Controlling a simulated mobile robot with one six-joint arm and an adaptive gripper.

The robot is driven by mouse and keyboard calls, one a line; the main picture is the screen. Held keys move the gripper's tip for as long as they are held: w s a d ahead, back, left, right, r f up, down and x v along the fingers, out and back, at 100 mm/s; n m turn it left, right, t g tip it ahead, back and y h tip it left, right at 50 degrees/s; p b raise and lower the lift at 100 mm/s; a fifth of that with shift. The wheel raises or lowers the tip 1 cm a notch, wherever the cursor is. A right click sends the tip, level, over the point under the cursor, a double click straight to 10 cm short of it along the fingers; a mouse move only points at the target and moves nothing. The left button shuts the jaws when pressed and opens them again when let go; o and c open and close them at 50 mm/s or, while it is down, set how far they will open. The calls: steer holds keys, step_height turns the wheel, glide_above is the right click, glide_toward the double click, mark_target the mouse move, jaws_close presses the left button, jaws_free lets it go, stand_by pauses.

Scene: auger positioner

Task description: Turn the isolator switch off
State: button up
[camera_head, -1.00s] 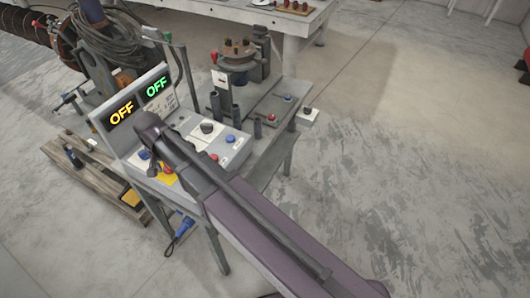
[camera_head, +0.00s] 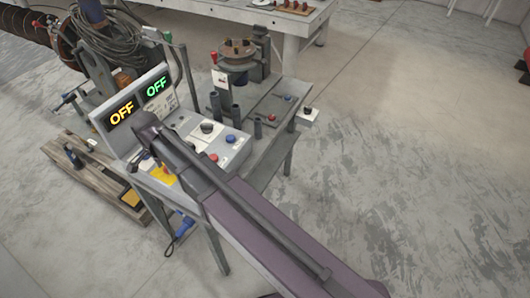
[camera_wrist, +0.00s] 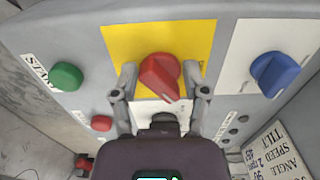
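The isolator switch is a red rotary knob (camera_wrist: 160,75) on a yellow plate (camera_wrist: 120,42) on the grey control panel, in the middle of the wrist view. Its grip ridge slants toward the lower right. My gripper (camera_wrist: 159,82) is open, with one finger to the left of the knob and one to the right. I see small gaps beside the knob but cannot tell whether either finger touches it. In the head view the yellow plate (camera_head: 163,177) shows partly below my wrist, and my arm hides most of the knob.
A green knob (camera_wrist: 67,76), a red button (camera_wrist: 101,123) and a blue knob (camera_wrist: 274,72) sit around the switch. The display (camera_head: 138,104) behind the panel reads OFF twice. A round turntable (camera_head: 237,50) stands behind. Open floor lies to the right.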

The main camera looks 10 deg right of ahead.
step_height(320, 180, up, 14)
steer(key=p, duration=1.3)
steer(key=d+f+n+b, duration=0.1)
steer(key=d+f, duration=0.1)
steer(key=d, duration=0.3)
steer(key=d+f+n+b, duration=0.1)
steer(key=d+f+b, duration=0.1)
steer(key=d, duration=0.4)
steer(key=w+d+f+n+b, duration=0.1)
steer(key=d+f+b, duration=0.1)
steer(key=d, duration=0.3)
steer(key=shift+d, duration=0.25)
steer(key=s+d+f+n+b, duration=0.2)
steer(key=d+f+b, duration=0.1)
steer(key=d, duration=0.5)
steer(key=s+d+f+n+b, duration=0.1)
steer(key=d+f+n+b, duration=0.1)
steer(key=d, duration=0.6)
steer(key=shift+s+f+b, duration=0.4)
steer(key=shift+f+b, duration=0.05)
steer(key=shift+b, duration=0.25)
